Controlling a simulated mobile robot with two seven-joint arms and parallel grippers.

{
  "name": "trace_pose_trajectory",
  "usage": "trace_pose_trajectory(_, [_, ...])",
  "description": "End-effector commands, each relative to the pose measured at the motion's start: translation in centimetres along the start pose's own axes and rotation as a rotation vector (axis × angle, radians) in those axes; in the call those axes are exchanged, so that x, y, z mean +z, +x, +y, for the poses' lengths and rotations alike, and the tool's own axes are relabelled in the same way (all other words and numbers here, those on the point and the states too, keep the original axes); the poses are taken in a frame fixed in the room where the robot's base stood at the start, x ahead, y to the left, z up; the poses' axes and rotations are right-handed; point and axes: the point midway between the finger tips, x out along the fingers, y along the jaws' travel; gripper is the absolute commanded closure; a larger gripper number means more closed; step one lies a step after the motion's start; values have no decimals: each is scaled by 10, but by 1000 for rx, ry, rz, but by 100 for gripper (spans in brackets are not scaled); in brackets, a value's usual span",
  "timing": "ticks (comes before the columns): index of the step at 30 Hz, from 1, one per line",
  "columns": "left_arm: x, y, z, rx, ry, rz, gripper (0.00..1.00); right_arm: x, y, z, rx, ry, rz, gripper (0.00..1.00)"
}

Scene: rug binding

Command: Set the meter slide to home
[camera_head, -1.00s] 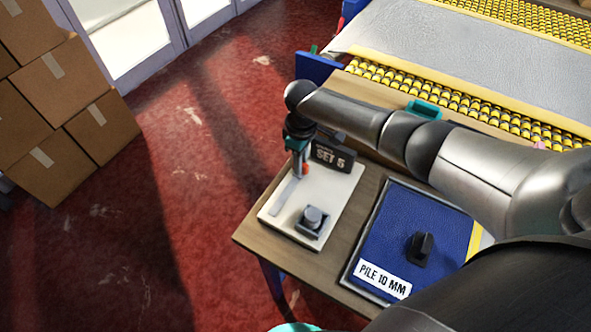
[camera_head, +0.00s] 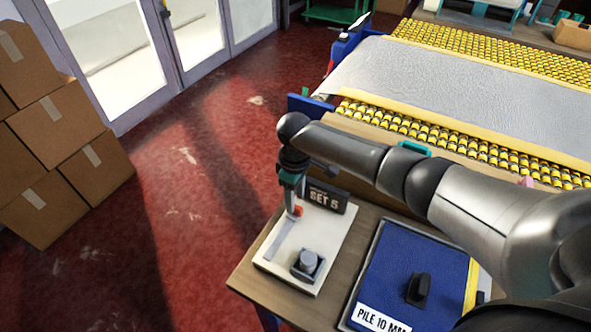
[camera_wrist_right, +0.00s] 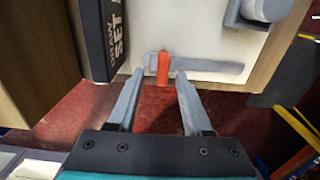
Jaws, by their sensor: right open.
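The meter is a pale plate (camera_head: 285,272) on a small wooden table, with a grey slot strip (camera_head: 281,241) and a dark sign reading "SET 5" (camera_head: 326,197) at its far end. The orange slide (camera_head: 298,211) sits near the sign end of the strip. In the right wrist view the orange slide (camera_wrist_right: 163,68) stands between the two fingertips of my right gripper (camera_wrist_right: 160,76), which is open, with a gap visible on both sides. In the head view my right gripper (camera_head: 291,205) points down at the slide and partly hides it. My left gripper is out of view.
A grey knob (camera_head: 307,262) stands on the plate's near end. A blue board (camera_head: 400,270) with a black handle and "PILE 10 MM" label lies to the right. Behind is a yellow roller table (camera_head: 440,130) with grey material. Boxes (camera_head: 60,140) are stacked left; red floor lies between.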

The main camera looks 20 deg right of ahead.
Motion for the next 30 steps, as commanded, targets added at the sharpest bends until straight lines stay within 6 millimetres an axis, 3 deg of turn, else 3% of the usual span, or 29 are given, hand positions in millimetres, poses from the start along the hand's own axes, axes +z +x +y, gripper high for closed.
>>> trace_pose_trajectory(1, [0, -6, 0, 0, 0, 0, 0, -1, -16, 1, 2, -1, 4, 50])
trace_pose_trajectory(6, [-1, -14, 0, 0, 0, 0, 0, -1, -58, 1, 3, -1, 5, 50])
trace_pose_trajectory(15, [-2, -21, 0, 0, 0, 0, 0, 0, -111, 1, 3, 0, 2, 50])
trace_pose_trajectory(21, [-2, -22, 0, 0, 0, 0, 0, 0, -121, 1, 3, 1, 0, 50])
trace_pose_trajectory(30, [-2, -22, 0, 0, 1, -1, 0, 0, -122, 1, 3, 1, 1, 50])
